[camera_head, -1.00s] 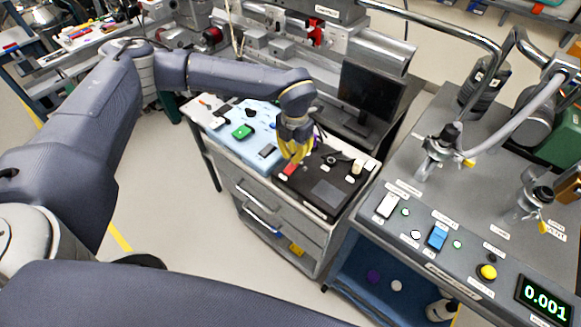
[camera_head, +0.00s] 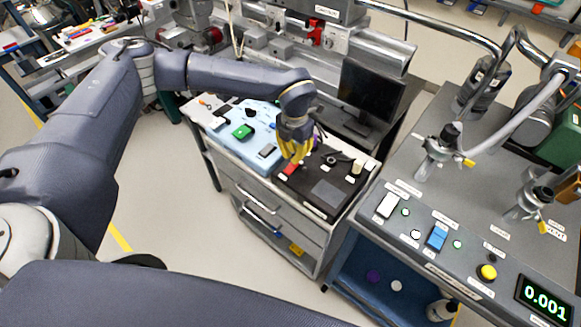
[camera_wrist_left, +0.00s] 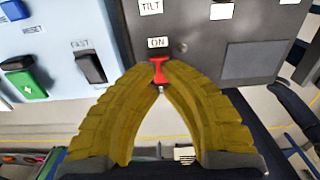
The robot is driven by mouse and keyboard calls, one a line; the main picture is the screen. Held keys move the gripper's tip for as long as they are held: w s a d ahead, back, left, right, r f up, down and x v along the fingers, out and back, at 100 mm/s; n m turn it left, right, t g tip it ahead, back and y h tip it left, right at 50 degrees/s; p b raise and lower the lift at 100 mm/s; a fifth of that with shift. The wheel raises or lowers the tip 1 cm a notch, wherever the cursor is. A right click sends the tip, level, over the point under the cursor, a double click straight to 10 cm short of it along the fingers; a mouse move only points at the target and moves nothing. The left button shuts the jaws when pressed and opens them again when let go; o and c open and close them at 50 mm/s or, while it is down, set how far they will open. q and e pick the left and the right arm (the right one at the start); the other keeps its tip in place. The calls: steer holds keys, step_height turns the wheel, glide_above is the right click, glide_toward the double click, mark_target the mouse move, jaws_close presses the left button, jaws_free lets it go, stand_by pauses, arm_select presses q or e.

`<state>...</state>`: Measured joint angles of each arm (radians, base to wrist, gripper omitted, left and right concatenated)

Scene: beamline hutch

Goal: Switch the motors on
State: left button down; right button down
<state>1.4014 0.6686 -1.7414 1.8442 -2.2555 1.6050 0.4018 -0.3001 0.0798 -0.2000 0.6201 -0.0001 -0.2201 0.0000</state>
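A red switch (camera_wrist_left: 159,68) with an ON label above it sits on a dark control panel (camera_wrist_left: 240,58). My left gripper (camera_wrist_left: 160,75) has yellow fingers, and their tips come close together right at the switch, hiding its sides. Whether they squeeze or touch it is not clear. In the head view my left gripper (camera_head: 294,160) points down at the left part of the dark panel (camera_head: 327,193), with the red switch (camera_head: 291,169) just below its tips. My right gripper is not in view.
A light blue panel with a green switch (camera_head: 242,131) lies left of the dark one, on a grey drawer cabinet. A monitor (camera_head: 371,91) stands behind. A bench at right carries a blue rocker switch (camera_head: 437,236), a yellow button (camera_head: 487,272) and a display (camera_head: 543,299) reading 0.001.

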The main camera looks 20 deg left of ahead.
arm_select(q)
steer(key=shift+f, duration=2)
stand_by(1.7)
steer(key=shift+r, duration=3.55)
